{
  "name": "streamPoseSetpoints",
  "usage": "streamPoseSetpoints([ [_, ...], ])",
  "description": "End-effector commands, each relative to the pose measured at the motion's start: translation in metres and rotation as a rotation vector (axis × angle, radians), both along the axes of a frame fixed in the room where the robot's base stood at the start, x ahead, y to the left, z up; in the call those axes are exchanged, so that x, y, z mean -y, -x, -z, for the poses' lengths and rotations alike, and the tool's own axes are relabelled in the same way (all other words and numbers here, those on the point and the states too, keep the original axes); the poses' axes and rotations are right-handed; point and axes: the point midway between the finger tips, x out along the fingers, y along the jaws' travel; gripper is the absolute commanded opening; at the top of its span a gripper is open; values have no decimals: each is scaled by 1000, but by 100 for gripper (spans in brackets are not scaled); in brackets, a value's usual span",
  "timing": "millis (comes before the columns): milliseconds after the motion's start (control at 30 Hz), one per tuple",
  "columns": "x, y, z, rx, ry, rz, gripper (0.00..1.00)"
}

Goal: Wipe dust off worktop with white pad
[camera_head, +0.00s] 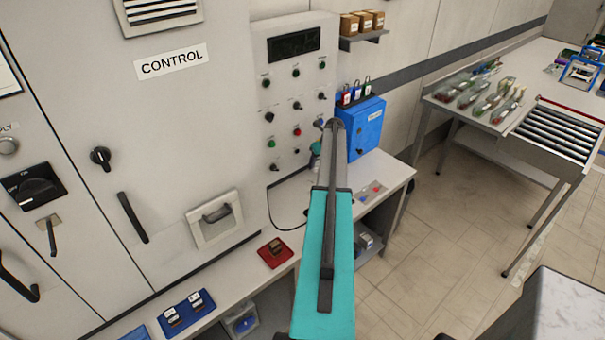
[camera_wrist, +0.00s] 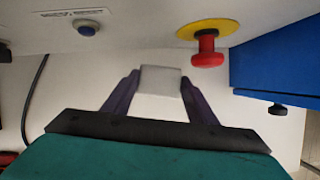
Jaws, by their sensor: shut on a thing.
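In the wrist view my gripper (camera_wrist: 160,84) is shut on a small white pad (camera_wrist: 160,80), held between its two dark fingers. The white worktop (camera_wrist: 70,90) lies behind the pad there; whether the pad touches it I cannot tell. In the head view the worktop (camera_head: 400,168) runs below the control panel, and my teal arm reaches over it. The arm hides my fingers and the pad in that view. I cannot make out dust in either view.
A red emergency button (camera_wrist: 207,45) and a blue box (camera_wrist: 270,60) are close by at the right in the wrist view. The grey control panel (camera_head: 293,75) rises behind the worktop. A red tray (camera_head: 275,253) and a blue tray (camera_head: 187,313) lie left of my arm.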

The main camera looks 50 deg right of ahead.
Motion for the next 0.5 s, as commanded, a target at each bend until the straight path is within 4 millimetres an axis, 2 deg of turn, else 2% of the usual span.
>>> streamPoseSetpoints([
  [200, -5, -6, -20, 0, 0, -8, 28],
  [500, -7, -8, -24, 0, 0, -11, 28],
])
